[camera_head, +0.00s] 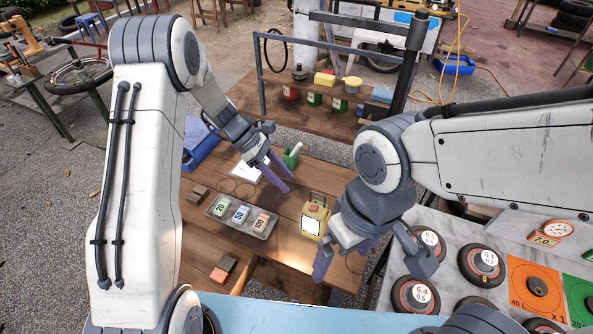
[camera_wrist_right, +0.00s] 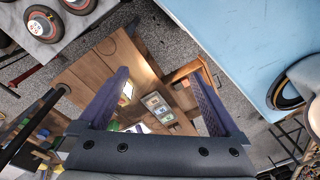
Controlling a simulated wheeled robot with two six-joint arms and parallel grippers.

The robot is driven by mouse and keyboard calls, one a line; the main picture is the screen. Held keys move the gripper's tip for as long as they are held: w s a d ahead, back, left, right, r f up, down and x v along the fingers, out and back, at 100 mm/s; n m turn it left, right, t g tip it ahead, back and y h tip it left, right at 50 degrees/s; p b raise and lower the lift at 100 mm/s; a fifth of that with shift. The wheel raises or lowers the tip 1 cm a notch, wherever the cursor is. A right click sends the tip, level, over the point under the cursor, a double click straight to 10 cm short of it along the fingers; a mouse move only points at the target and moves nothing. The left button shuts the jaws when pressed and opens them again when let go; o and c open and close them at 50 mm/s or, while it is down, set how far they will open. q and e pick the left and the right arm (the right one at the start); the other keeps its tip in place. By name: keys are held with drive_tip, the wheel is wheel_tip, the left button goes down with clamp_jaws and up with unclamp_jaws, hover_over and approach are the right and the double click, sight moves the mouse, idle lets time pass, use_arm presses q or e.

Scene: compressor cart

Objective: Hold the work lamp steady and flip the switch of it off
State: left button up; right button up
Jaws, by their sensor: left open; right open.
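The work lamp (camera_head: 314,218) is a small yellow box with a handle, a bright white front panel and a red part on top. It stands upright on the wooden bench (camera_head: 292,252). My left gripper (camera_head: 281,178) is open and empty above the bench, up and left of the lamp in the head view. My right gripper (camera_head: 345,264) is open and empty, close to the lamp's right in that view. In the right wrist view, the lamp (camera_wrist_right: 127,92) shows beside the left finger, partly hidden by it. I cannot make out the switch's position.
A metal tray (camera_head: 213,213) with several numbered sandpaper blocks lies left of the lamp. A grey table (camera_head: 455,292) with discs and gauges is at right.

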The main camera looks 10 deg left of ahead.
drive_tip(key=w+a+m+g, duration=0.1)
drive_tip(key=w+a+m, duration=0.25)
drive_tip(key=w, duration=0.55)
drive_tip(key=w+a+f+m+g, duration=0.1)
drive_tip(key=w+f+m, duration=0.1)
drive_tip(key=w+f, duration=0.5)
drive_tip(key=w+a+f+m+g, duration=0.1)
drive_tip(key=w+f+m, duration=0.3)
drive_tip(key=w, duration=0.6)
drive_tip(key=w+d+f+m+g, duration=0.1)
drive_tip(key=w+f, duration=0.1)
drive_tip(key=f, duration=0.4)
drive_tip(key=w+d+f+m, duration=0.1)
drive_tip(key=w+d+f, duration=0.15)
drive_tip(key=f, duration=0.35)
drive_tip(key=shift+y, duration=0.3)
drive_tip(key=x, duration=1)
drive_tip(key=shift+a+f, duration=0.1)
drive_tip(key=shift+a, duration=0.25)
